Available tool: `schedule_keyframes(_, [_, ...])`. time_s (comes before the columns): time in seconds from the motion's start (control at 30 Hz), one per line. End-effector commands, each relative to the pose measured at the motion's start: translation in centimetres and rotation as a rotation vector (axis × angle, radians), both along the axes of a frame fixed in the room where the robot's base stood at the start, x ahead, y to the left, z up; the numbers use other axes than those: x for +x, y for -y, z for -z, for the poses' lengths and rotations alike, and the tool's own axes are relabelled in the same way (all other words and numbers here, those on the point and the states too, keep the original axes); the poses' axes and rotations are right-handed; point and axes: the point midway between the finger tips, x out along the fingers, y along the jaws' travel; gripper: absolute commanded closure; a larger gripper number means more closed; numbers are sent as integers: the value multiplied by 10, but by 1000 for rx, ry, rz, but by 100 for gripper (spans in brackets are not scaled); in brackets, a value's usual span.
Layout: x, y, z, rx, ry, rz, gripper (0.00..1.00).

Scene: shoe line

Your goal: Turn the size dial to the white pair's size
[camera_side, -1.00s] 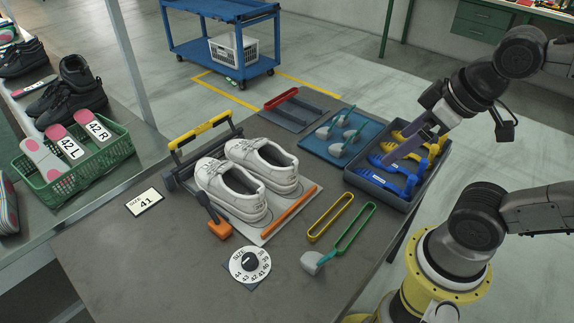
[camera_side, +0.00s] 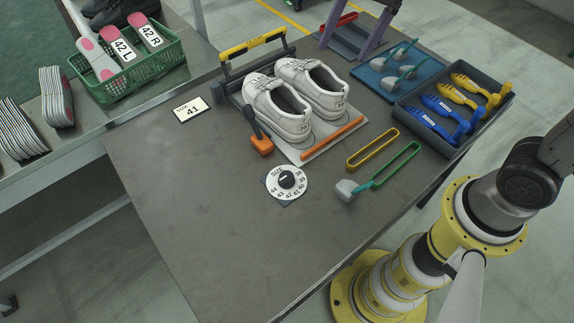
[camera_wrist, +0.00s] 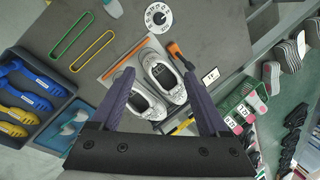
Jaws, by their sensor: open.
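The white size dial (camera_side: 287,182) with its black knob lies on the table in front of the shoes; it also shows at the top of the wrist view (camera_wrist: 158,17). Its numbers run around the rim; I cannot tell surely which one the knob marks. The white pair (camera_side: 296,100) stands on a pale mat, also between my fingers in the wrist view (camera_wrist: 160,78). A card (camera_side: 191,109) beside it reads SIZE 41. My gripper (camera_side: 361,22) is open and empty, raised at the table's far side, well away from the dial. Only its purple fingers show there.
An orange-based tool (camera_side: 259,138) stands between card and dial. A grey tray (camera_side: 455,102) holds blue and yellow shoe forms. The table's front left is clear.

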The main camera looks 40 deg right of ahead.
Motion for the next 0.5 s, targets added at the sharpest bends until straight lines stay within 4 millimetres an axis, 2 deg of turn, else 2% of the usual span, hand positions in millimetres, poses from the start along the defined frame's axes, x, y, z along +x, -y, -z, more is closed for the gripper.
schedule_keyframes(0.03, [15, -10, 16, 13, -55, 13, 22])
schedule_keyframes(0.1, [31, -24, 36, 28, -119, 33, 22])
schedule_keyframes(0.23, [54, -48, 82, 41, -237, 48, 22])
schedule_keyframes(0.37, [65, -67, 128, 36, -329, 36, 22])
schedule_keyframes(0.5, [61, -77, 166, 17, -403, 18, 22])
